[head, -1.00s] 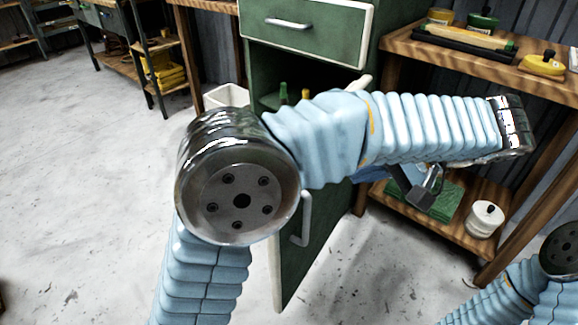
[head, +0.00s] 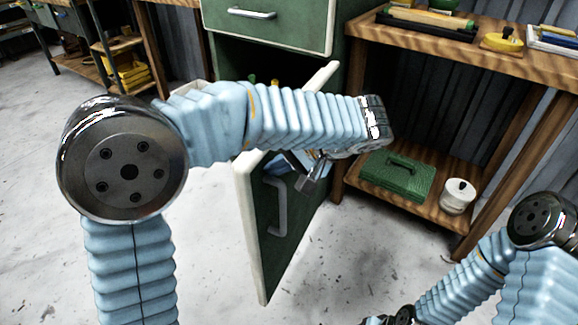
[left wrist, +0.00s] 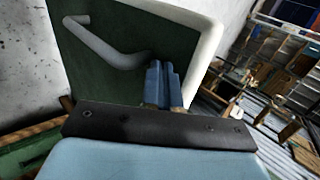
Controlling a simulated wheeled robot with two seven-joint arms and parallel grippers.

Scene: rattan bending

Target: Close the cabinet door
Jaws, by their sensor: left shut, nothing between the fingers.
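The green cabinet (head: 331,108) stands at the back centre with its lower compartment open. Its door (head: 300,222) stands swung out towards me, its white-edged outer face turned right. The door's grey handle (head: 277,206) is near its free edge. In the left wrist view the door (left wrist: 120,22) and handle (left wrist: 105,45) are close in front of the fingers. My left gripper (head: 308,182) is shut and empty, on the outer-face side, just right of the handle; its blue fingers show in the left wrist view (left wrist: 163,84). I cannot tell whether they touch the door.
A wooden bench (head: 490,50) stands right of the cabinet, with a green box (head: 398,176) and a white pot (head: 457,196) on its lower shelf. The closed drawer (head: 300,32) is above the compartment. Concrete floor (head: 345,265) is clear around the door.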

